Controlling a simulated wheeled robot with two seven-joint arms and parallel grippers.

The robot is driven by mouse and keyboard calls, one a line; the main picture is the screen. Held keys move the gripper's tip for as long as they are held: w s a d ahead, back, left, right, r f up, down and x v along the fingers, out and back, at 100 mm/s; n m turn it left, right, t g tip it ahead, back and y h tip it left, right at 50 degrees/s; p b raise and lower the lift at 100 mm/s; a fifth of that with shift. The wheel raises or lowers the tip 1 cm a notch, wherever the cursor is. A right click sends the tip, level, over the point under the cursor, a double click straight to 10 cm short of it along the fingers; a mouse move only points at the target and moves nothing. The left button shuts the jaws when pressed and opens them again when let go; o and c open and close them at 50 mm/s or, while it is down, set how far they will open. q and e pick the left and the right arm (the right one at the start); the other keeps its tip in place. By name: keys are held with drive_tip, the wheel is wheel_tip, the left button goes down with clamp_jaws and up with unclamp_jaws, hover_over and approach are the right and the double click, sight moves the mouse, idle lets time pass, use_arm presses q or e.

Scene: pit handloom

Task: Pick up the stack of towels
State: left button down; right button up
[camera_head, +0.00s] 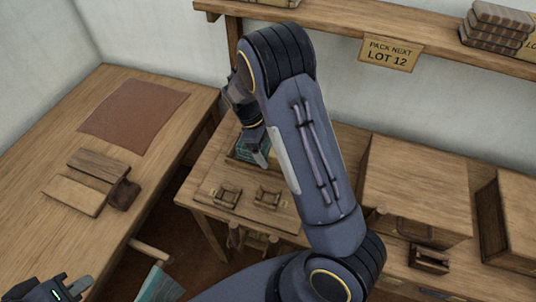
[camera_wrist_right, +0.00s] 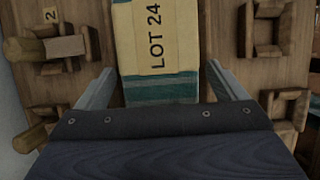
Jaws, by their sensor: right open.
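The stack of towels (camera_wrist_right: 160,88), teal and cream with a yellow "LOT 24" band, lies on wood in the right wrist view. In the head view a teal part of it (camera_head: 243,150) shows, the rest hidden by my right arm. My right gripper (camera_wrist_right: 160,76) is open, with one finger on each side of the towels' near end and a gap visible at the left finger. It also shows in the head view (camera_head: 258,150). My left gripper (camera_head: 66,290) is at the bottom left corner, partly cut off; its jaws are unclear.
Small wooden holders (camera_wrist_right: 268,30) stand on both sides of the towels. A wooden box (camera_head: 415,190) stands to the right. A shelf (camera_head: 340,30) bears a "PACK NEXT LOT 12" sign (camera_head: 389,53). The left table holds a brown cloth (camera_head: 135,115) and wooden blocks (camera_head: 85,190).

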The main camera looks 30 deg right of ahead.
drive_tip(key=shift+r, duration=0.1)
drive_tip(key=c, duration=1.1)
drive_tip(key=shift+c, duration=0.2)
